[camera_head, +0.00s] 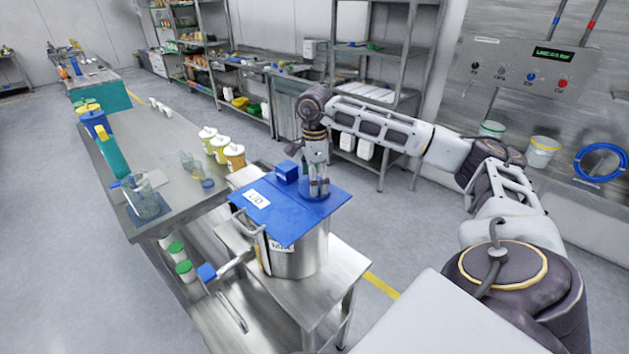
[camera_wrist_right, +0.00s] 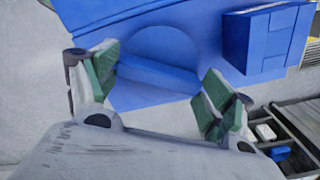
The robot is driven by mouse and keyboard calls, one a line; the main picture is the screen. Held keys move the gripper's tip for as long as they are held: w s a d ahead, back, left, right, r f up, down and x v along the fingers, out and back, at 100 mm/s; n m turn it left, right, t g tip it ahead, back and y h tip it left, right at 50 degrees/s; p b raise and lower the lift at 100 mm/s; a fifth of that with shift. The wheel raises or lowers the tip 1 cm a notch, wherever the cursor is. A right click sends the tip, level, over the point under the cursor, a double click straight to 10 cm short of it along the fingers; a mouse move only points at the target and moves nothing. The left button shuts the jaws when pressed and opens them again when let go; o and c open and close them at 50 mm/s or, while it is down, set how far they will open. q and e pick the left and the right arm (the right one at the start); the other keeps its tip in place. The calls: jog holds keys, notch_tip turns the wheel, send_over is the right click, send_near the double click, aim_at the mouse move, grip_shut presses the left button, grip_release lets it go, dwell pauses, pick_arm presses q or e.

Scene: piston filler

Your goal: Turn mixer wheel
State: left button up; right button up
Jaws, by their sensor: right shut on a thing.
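A steel pot (camera_head: 300,252) stands on a low steel table and has a flat blue lid (camera_head: 270,218) with a white label. My right gripper (camera_head: 319,190) points down at the lid's far right part. A blue round wheel with a raised bar lies between its green-padded fingers in the right wrist view (camera_wrist_right: 158,62). The fingers are shut on this blue wheel, though the contact itself is not clear. In the head view the wheel is largely hidden by the gripper. My left gripper is not in view.
A blue box (camera_head: 286,172) sits on the lid beside my right gripper. A blue-ended handle (camera_head: 207,272) sticks out at the pot's lower left. A steel bench (camera_head: 150,150) with tubs and a glass jug (camera_head: 146,203) stands at left.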

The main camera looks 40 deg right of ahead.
jog(key=m, duration=0.4)
jog(key=shift+m, duration=0.3)
jog(key=m, duration=0.4)
jog(key=shift+b, duration=0.3)
jog(key=m, duration=0.9)
jog(key=shift+r+m, duration=0.1)
jog(key=shift+m, duration=0.2)
jog(key=o, duration=0.9)
jog(key=shift+o, duration=0.2)
jog(key=shift+r, duration=0.1)
notch_tip(320, 180, up, 12)
jog(key=shift+f, duration=0.2)
dwell(0.6)
